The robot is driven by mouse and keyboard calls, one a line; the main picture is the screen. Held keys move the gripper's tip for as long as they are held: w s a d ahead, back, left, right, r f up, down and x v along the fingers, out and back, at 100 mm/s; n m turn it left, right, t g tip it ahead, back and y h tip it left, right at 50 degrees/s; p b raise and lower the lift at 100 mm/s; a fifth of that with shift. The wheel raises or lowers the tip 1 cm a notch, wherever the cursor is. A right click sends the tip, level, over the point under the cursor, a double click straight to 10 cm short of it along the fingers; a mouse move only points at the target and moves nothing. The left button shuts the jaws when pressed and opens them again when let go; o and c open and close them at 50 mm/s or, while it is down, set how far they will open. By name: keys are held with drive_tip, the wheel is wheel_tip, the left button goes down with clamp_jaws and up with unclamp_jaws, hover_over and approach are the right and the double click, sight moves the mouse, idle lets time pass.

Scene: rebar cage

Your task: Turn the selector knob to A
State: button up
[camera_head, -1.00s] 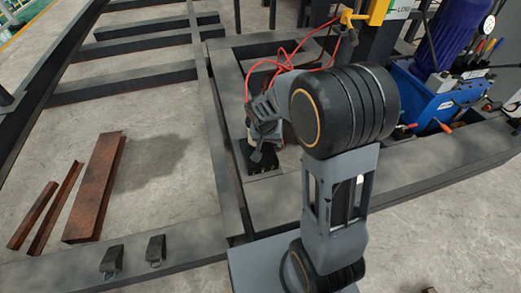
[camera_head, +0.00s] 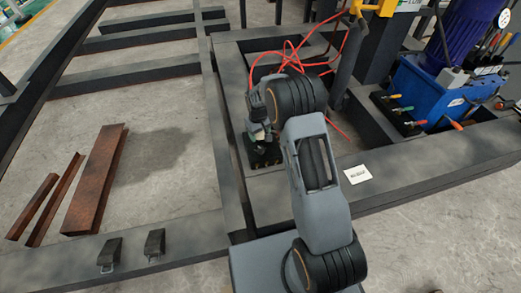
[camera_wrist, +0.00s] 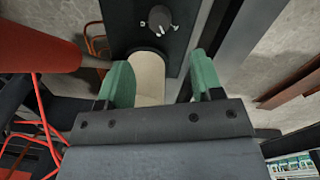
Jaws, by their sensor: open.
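In the head view, my gripper (camera_head: 259,134) is just above the dark panel (camera_head: 263,158) on the steel frame, and the knob cannot be made out there. A beige rounded surface (camera_wrist: 149,75) shows between the fingers in the wrist view.
Red cables (camera_head: 290,55) loop behind and beside my arm. A blue unit (camera_head: 432,88) with coloured handles stands at right. A white label (camera_head: 357,174) lies on the frame beam. Rusty steel pieces (camera_head: 95,180) lie on the floor at left, near two dark blocks (camera_head: 155,242) on a beam.

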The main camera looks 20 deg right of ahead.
sight(261, 149)
drive_tip(key=f+b, duration=0.1)
drive_tip(key=f, duration=0.4)
drive_tip(key=f+b, duration=0.2)
drive_tip(key=f, duration=0.2)
drive_tip(key=shift+w+d+f, duration=0.1)
drive_tip(key=shift+d+f, duration=0.1)
drive_tip(key=shift+f, duration=0.2)
drive_tip(key=shift+c, duration=0.4)
drive_tip(key=c, duration=0.8)
drive_tip(key=shift+r+n+p, duration=0.2)
drive_tip(key=shift+n+p, duration=0.35)
drive_tip(key=shift+n, duration=0.15)
drive_tip(key=shift+c, duration=0.2)
drive_tip(key=shift+f+n+p, duration=0.15)
drive_tip(key=shift+n+p, duration=0.25)
drive_tip(key=shift+n, duration=1)
drive_tip(key=o, duration=0.9)
drive_tip(key=r+p, duration=0.1)
drive_tip(key=r, duration=0.3)
drive_tip(key=r+p, duration=0.2)
drive_tip(key=r, duration=0.3)
drive_tip(key=r+p, duration=0.1)
drive_tip(key=r, duration=0.3)
drive_tip(key=shift+s+a+r+p, duration=0.25)
drive_tip(key=shift+r+p, duration=0.05)
drive_tip(key=shift+r, duration=0.1)
